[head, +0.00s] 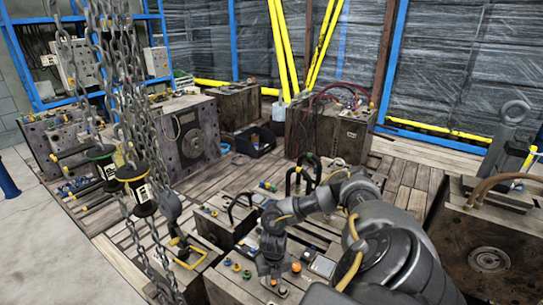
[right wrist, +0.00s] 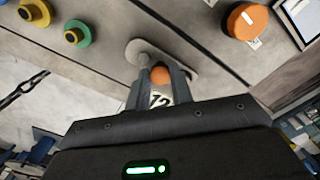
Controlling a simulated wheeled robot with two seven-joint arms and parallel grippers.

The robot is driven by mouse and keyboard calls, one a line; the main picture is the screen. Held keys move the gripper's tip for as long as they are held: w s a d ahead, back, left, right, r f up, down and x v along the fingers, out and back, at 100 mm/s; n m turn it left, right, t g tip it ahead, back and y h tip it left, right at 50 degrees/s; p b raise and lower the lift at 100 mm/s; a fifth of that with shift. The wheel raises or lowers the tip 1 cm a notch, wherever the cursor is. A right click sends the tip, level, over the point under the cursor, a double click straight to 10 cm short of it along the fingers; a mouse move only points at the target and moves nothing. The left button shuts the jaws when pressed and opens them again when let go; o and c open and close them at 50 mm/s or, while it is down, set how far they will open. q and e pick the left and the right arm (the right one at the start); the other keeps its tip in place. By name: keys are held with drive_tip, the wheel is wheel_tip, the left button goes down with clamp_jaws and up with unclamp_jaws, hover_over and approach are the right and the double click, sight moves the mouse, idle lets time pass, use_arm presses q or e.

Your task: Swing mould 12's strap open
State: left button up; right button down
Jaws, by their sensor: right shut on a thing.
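Mould 12 (head: 238,284) is a grey metal block low in the middle of the head view. Its top (right wrist: 95,60) fills much of the right wrist view. The strap (right wrist: 135,47) is a flat grey bar with rounded ends lying across that top. My right gripper (right wrist: 160,76) is shut at the strap, with an orange round part and a white tag reading 12 between its fingers. The fingers hide part of the strap. In the head view my right gripper (head: 268,272) points down onto the mould, and the strap is mostly hidden there. My left gripper is not in view.
Green and yellow fittings (right wrist: 76,33) and an orange cap (right wrist: 246,20) stand on the mould's top. Another block (head: 222,222) with a black handle is just behind. Chains (head: 125,90) hang at left. A large block (head: 485,235) stands at right.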

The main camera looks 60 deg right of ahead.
drive_tip(key=c, duration=1.3)
unclamp_jaws()
drive_tip(key=shift+o, duration=0.3)
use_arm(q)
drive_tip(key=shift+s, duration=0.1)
use_arm(e)
drive_tip(key=shift+r, duration=0.1)
drive_tip(key=shift+r, duration=0.35)
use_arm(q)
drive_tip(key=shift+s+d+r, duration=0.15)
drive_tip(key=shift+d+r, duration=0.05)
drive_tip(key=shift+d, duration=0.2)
use_arm(e)
wheel_tip(320, 180, up, 10)
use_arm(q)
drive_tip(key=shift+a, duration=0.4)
